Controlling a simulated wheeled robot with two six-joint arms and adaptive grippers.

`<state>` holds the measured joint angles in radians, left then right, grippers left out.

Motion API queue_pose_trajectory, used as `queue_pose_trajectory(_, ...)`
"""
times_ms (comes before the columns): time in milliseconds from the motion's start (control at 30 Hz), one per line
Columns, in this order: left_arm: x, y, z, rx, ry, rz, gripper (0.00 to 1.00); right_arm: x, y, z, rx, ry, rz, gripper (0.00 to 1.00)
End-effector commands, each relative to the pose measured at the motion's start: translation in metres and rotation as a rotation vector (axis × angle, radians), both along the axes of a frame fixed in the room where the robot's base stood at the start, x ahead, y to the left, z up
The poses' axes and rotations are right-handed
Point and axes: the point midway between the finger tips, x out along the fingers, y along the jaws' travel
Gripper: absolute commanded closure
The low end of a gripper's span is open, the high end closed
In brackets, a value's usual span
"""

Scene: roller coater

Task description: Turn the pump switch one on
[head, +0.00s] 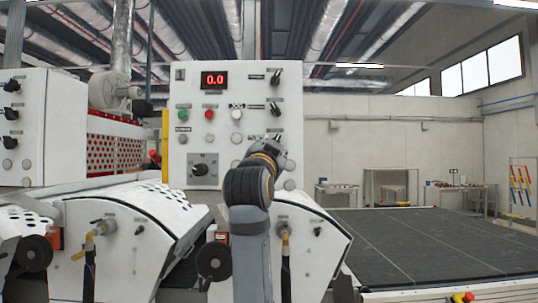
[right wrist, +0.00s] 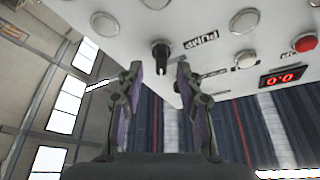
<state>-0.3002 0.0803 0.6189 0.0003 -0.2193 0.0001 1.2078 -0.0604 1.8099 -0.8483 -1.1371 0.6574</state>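A black rotary switch (right wrist: 160,55) beside a label reading PUMP stands on the white control panel (head: 220,85). It is the lowest in a column of black switches on the panel's right; the label's number is not legible. My right gripper (right wrist: 159,72) is open, and its fingers lie on either side of this switch in the right wrist view. A gap shows on both sides, and no contact is visible. In the head view my right arm reaches up to the panel, and its gripper (head: 272,146) largely hides the switch. My left gripper is out of view.
Above are a middle black switch (head: 275,107) and a top one (head: 276,76). A red display (head: 214,80) reads 0.0. Green (head: 183,115) and red (head: 209,114) buttons and a large black selector (head: 200,170) are left of my arm. A dark conveyor bed (head: 430,240) extends right.

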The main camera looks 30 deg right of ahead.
Motion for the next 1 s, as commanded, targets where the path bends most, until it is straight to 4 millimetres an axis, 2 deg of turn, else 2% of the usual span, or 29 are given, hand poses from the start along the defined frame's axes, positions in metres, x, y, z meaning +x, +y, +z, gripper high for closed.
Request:
queue_pose_trajectory(33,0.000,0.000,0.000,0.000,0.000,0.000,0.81,-0.007,0.011,-0.005,0.003,-0.001,0.009,0.63)
queue_pose_trajectory(133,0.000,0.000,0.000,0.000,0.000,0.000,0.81,-0.025,0.028,-0.014,0.004,-0.001,0.011,0.63)
queue_pose_trajectory(333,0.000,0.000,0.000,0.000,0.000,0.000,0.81,-0.049,0.049,-0.025,0.002,-0.001,0.007,0.63)
queue_pose_trajectory(533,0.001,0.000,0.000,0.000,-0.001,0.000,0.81,-0.057,0.055,-0.028,0.001,0.001,0.001,0.63)
queue_pose_trajectory(1000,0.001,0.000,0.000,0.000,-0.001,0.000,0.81,-0.057,0.055,-0.028,0.000,0.001,0.000,0.63)
